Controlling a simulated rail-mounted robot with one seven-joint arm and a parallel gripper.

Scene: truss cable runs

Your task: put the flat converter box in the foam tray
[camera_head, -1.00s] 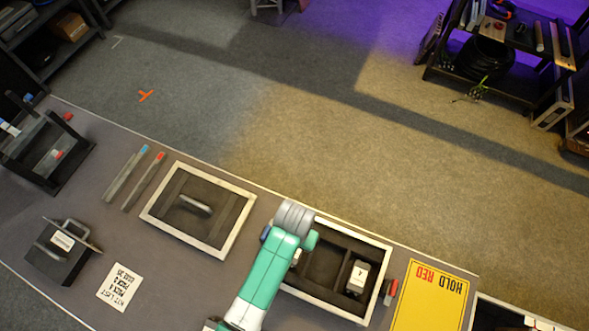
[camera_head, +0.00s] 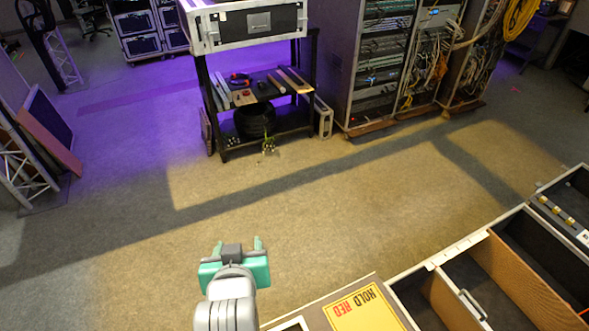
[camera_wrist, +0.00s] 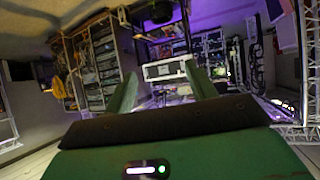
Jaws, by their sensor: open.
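My gripper (camera_head: 238,244) is raised in front of the floor in the head view, its two green fingers apart and pointing away from the camera. In the wrist view my gripper (camera_wrist: 160,76) has its fingers spread with nothing between them. I cannot pick out the flat converter box in either view. A pale tray rim corner (camera_head: 290,325) shows at the bottom edge of the head view; the rest is out of view, and I cannot tell if it is the foam tray.
A yellow "HOLD RED" sheet (camera_head: 365,312) lies at the table's edge. Open divided cases (camera_head: 470,285) stand at the lower right. A black shelf cart (camera_head: 262,110) holds a white-framed case (camera_head: 248,22), bars and a cable coil (camera_head: 255,120). Open floor lies between.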

